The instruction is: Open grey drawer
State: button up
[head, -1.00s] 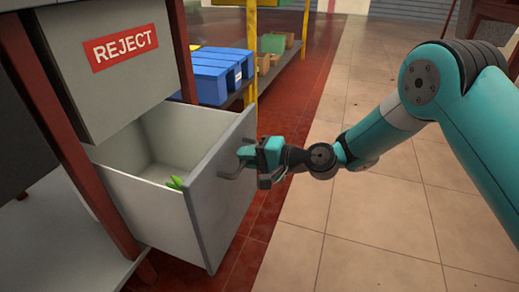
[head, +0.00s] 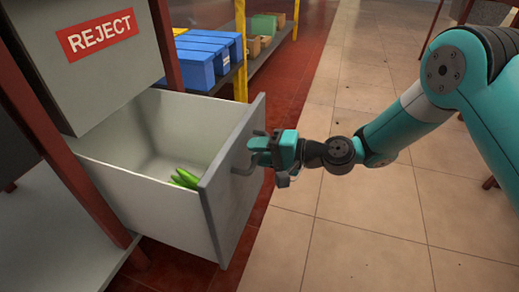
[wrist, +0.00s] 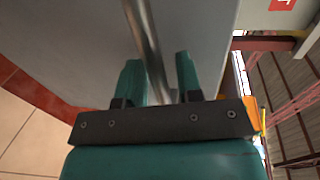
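The grey drawer stands open below a grey drawer front with a red REJECT label (head: 96,36). Its front panel (head: 226,205) is pulled well out and its inside shows. Several green pods (head: 184,179) lie inside against the front panel. The bar handle (wrist: 143,30) sits on the outer face of the panel. My gripper (head: 256,152) is at this handle, coming from the right. In the wrist view, the handle bar runs between the two teal fingers (wrist: 160,75), which are close around it. Finger contact is partly hidden in the head view.
Red posts (head: 70,165) frame the drawer unit. Blue bins (head: 205,60) and small boxes stand on a shelf behind it, by a yellow post (head: 240,50). The tiled floor (head: 350,230) to the right is clear.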

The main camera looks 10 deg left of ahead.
jog(key=shift+o, duration=0.2)
jog(key=shift+w, duration=0.15)
jog(key=shift+d+r, duration=0.1)
jog(key=shift+d, duration=0.15)
jog(key=p+v, duration=0.5)
jog(key=v, duration=1.2)
jog(key=shift+p, duration=0.3)
jog(key=s+r+n+g+h, duration=0.3)
jog(key=s+r+n+h, duration=0.4)
jog(key=r, duration=0.5)
jog(key=s+d+r+n+t+h+p, duration=0.15)
jog(key=s+d+r, duration=0.25)
jog(key=s, duration=0.4)
jog(key=s+d+r+m+h+p, duration=0.1)
jog(key=s+d+r+h+p, duration=0.15)
jog(key=s+d+r, duration=0.35)
notch_tip(320, 180, up, 36)
jog(key=a+p, duration=0.1)
jog(key=p, duration=3.5)
jog(key=shift+s+a, duration=0.25)
jog(key=shift+s, duration=0.2)
